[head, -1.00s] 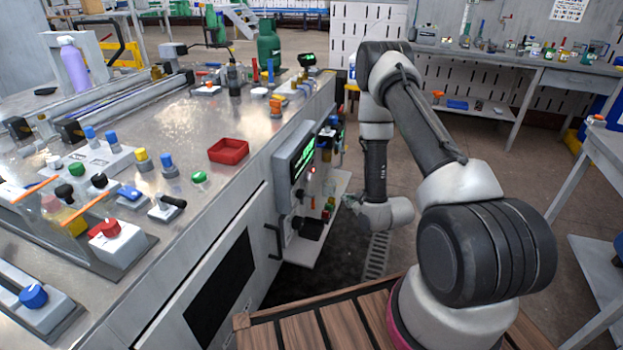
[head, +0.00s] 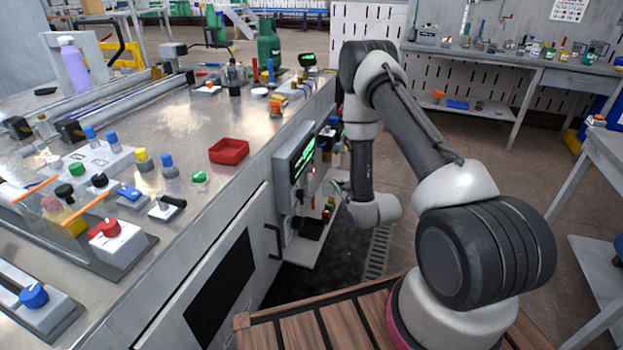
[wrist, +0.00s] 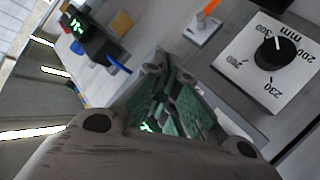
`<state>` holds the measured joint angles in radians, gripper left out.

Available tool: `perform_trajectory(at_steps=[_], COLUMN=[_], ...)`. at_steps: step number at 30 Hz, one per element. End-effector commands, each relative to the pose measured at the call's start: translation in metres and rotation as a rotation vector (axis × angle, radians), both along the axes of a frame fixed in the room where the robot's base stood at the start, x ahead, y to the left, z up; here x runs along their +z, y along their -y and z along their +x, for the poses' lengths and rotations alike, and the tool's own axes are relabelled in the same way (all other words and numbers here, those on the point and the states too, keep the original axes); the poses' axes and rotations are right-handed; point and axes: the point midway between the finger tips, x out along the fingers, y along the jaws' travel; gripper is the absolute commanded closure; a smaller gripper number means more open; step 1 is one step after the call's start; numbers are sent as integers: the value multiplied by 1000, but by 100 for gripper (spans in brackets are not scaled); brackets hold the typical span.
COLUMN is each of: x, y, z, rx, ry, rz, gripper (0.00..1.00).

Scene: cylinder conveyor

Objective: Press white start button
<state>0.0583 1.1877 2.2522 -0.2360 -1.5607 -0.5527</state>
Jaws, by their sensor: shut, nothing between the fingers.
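My gripper (wrist: 165,68) is shut and empty in the wrist view, its two fingers meeting near the picture's middle. In the head view my wrist hangs low beside the bench's front panel, and the fingertips are too small to make out there. A small white round knob (head: 54,162) shows on a light control block at the left of the bench top, far from my gripper. I cannot tell whether it is the start button. No white button shows clearly near the fingertips in the wrist view.
A white plate with a black dial (wrist: 277,54) and an orange-lever switch (wrist: 205,27) lie right of my fingers. A black device with a green display (wrist: 77,24) is at upper left. The bench's green-lit screen (head: 302,160) and red tray (head: 228,151) stand left of my arm.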

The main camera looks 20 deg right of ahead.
Motion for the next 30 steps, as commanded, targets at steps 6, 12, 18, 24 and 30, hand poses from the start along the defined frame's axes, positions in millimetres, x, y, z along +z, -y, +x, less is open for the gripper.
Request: perform_trajectory(at_steps=[6,12,18,24,30], x=[0,0,0,0,0], y=[-26,-40,-44,-44,-44], z=[18,28,32,32,32], rx=[2,2,0,0,0], ry=[1,1,1,0,0], rz=[0,0,0,0,0], gripper=[100,100,100,100,100])
